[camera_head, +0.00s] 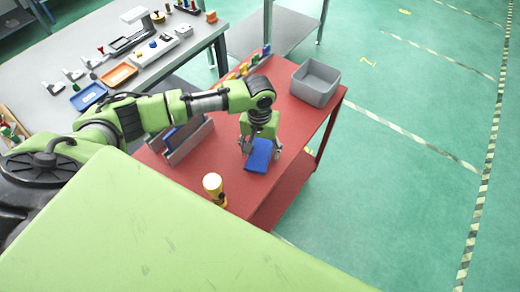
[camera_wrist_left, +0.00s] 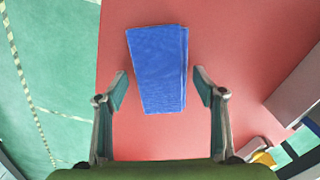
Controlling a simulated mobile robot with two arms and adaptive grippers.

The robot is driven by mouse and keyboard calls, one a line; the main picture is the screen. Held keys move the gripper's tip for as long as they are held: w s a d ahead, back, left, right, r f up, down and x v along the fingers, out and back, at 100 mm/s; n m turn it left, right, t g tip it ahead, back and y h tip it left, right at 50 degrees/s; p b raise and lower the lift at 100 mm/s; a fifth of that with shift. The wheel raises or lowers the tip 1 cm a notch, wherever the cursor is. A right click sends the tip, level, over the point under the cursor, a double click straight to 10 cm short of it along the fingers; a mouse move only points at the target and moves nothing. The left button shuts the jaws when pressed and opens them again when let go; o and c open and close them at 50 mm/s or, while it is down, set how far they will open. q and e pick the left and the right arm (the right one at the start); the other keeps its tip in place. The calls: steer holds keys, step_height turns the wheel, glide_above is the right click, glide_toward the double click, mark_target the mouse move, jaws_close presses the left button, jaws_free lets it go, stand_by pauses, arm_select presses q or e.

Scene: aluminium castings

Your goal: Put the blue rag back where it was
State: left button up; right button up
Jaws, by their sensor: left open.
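The blue rag (camera_head: 259,157) lies folded flat on the red table (camera_head: 226,183), near its right edge. My left gripper (camera_head: 262,149) points down over the rag, with its fingers on either side of the rag's far part. In the left wrist view the rag (camera_wrist_left: 158,68) lies between and ahead of the open fingertips (camera_wrist_left: 160,88), with a gap on each side. Nothing is held. My right gripper is not in view.
A grey bin (camera_head: 316,82) stands at the table's far right corner. A yellow and black bottle-like object (camera_head: 214,188) stands near the front edge. A grey rack (camera_head: 187,140) is left of the gripper. A workbench (camera_head: 62,45) with trays stands at the back left.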

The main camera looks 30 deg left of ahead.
mark_target(260, 154)
arm_select(q)
step_height(260, 154, up, 12)
steer(key=b, duration=0.1)
steer(key=shift+b, duration=0.4)
